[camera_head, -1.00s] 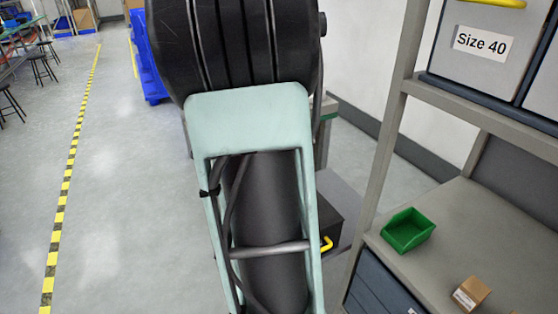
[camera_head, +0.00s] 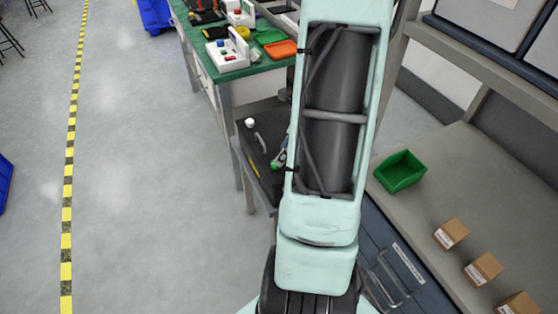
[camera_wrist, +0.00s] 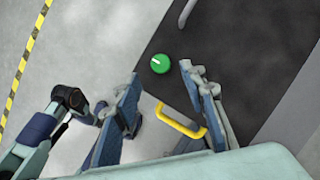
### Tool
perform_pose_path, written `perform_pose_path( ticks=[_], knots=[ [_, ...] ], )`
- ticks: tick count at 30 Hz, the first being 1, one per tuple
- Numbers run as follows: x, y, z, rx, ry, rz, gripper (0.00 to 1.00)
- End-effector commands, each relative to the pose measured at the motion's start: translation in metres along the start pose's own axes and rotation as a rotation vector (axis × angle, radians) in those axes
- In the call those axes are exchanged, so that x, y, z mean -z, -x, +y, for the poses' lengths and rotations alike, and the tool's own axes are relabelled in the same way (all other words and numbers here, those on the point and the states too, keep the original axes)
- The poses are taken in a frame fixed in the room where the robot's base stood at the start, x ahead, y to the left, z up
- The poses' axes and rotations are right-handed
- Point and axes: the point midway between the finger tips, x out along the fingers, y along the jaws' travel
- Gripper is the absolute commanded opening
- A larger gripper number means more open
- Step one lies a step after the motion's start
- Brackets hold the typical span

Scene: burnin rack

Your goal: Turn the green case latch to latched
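The green case latch (camera_wrist: 160,63) is a round green knob with a white mark, on the black top of a case (camera_wrist: 215,45). In the wrist view, my gripper (camera_wrist: 160,72) is open, with its two blue-grey fingers apart and the latch showing between and just beyond their tips. Nothing is between the fingers; whether they touch the latch I cannot tell. In the head view, the black case (camera_head: 262,133) is partly hidden behind my arm, and a small green part (camera_head: 277,162) shows at my arm's edge. My gripper is mostly hidden there.
A grey handle (camera_wrist: 187,12) and a yellow handle (camera_wrist: 180,121) are near the latch. A green-topped workbench (camera_head: 240,68) with devices stands behind the case. A shelf with a green bin (camera_head: 400,171) and small boxes (camera_head: 451,233) is at right. Open floor lies left.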

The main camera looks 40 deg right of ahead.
Motion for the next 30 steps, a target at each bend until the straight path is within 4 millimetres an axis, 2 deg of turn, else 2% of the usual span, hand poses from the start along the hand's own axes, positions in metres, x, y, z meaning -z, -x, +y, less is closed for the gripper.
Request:
perform_pose_path(
  ticks=[1,3,9,20,30],
  knots=[
    [0.001,-0.013,0.001,-0.003,-0.001,0.000,0.38],
    [0.001,-0.024,0.000,-0.002,-0.001,0.000,0.38],
    [0.000,-0.046,0.000,0.000,0.001,0.000,0.38],
    [0.000,-0.051,-0.001,0.002,0.002,0.000,0.38],
    [0.000,-0.051,-0.001,0.002,0.002,0.000,0.03]
  ],
)
